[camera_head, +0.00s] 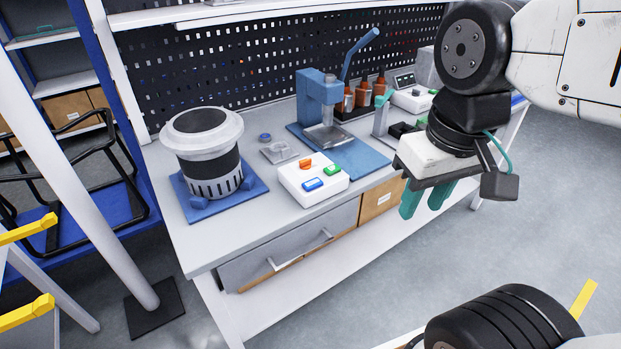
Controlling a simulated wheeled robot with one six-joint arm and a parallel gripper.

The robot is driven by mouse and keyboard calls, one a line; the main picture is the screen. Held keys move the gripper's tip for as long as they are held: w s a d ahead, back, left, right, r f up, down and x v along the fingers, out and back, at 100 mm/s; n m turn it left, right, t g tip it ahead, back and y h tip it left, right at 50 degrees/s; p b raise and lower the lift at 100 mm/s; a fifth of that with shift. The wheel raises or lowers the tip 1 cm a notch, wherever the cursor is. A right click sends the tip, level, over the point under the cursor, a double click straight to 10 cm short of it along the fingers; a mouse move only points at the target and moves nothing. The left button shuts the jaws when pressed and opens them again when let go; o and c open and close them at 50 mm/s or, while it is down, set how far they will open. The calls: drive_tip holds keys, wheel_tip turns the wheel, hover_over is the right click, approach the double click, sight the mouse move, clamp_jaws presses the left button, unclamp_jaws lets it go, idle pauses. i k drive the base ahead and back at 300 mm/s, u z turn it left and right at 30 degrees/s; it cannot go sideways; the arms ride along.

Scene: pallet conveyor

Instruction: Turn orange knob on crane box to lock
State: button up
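A white control box (305,192) sits on the grey workbench in the head view, near the bench's front edge. An orange knob (306,163) is on its top at the back, with a blue button (313,184) and a green button (332,170) in front of it and to the right. I cannot tell the knob's exact setting. My gripper (422,208) hangs to the right of the box, off the bench's front edge and well apart from the knob. Its two teal fingers point down with a gap between them, empty.
A large grey and black cylindrical device (203,146) stands left of the box on a blue base. A blue press (318,100) stands behind, with brown bottles (362,95) beside it. The workbench (250,215) has bare surface around the box's front. A perforated black panel (230,62) closes the back.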

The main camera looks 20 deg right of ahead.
sight(305, 164)
drive_tip(key=u, duration=0.8)
drive_tip(key=i, duration=0.4)
drive_tip(key=z, duration=0.35)
